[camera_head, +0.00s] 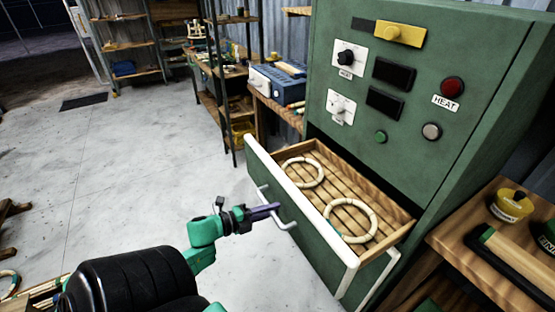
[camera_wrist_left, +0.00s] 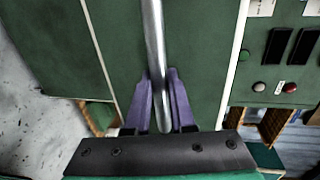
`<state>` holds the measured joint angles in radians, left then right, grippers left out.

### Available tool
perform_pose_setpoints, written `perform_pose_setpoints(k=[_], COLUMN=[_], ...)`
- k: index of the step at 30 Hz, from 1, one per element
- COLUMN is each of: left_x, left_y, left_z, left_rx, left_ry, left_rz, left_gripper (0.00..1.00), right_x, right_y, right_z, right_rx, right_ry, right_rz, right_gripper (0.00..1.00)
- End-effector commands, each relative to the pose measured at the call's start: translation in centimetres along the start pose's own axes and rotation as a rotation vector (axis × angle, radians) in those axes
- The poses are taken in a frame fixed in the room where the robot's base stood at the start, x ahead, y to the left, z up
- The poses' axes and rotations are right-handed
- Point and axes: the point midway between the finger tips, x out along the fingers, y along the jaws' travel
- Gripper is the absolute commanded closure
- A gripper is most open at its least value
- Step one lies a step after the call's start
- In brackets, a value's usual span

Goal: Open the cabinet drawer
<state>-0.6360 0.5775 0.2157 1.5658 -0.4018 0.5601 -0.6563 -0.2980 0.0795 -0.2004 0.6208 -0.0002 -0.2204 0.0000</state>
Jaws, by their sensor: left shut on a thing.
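The green cabinet (camera_head: 490,75) stands at the right with its slatted wooden drawer (camera_head: 405,222) pulled well out. Two pale rattan rings (camera_head: 352,201) lie inside the drawer. The drawer's green front has a white top edge and a metal bar handle (camera_head: 286,225). My left gripper (camera_head: 270,208) is at the handle, outside the drawer front. In the left wrist view the purple fingers (camera_wrist_left: 159,100) are shut around the silver handle bar (camera_wrist_left: 153,35), one on each side. My right gripper is in neither view.
A wooden table (camera_head: 460,240) with a yellow-capped pot (camera_head: 512,206) stands right of the drawer. A workbench with a blue box (camera_head: 275,82) and shelves stand behind. The concrete floor (camera_head: 130,160) left of the drawer is mostly clear.

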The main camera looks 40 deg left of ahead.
Motion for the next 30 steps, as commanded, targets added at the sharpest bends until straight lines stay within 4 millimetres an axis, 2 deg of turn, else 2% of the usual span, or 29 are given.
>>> perform_pose_setpoints(k=[4, 14, 15, 17, 18, 26, 30], left_x=[-0.6, -0.7, -0.6, -0.6, -0.6, -0.7, -1.5], left_y=[0.2, 0.2, 0.2, 0.2, 0.2, 0.2, 0.3], left_z=[0.0, 0.0, 0.0, 0.0, 0.0, 0.0, 0.0], left_rx=[0.002, 0.002, 0.002, 0.002, 0.002, 0.001, -0.001], left_ry=[0.000, 0.000, 0.000, 0.000, 0.000, 0.000, -0.001], left_rz=[0.002, 0.001, 0.001, 0.001, 0.001, 0.001, 0.003], left_gripper=[1.00, 1.00, 0.74, 0.51, 0.48, 0.48, 0.48], right_x=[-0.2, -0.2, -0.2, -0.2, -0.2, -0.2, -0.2], right_y=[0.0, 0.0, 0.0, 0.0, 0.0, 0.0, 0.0], right_z=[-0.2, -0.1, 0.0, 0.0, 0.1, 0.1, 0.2], right_rx=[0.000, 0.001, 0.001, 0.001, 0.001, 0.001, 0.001], right_ry=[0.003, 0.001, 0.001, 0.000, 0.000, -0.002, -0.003], right_rz=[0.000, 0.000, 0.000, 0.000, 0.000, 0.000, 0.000], right_gripper=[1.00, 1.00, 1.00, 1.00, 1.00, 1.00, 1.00])
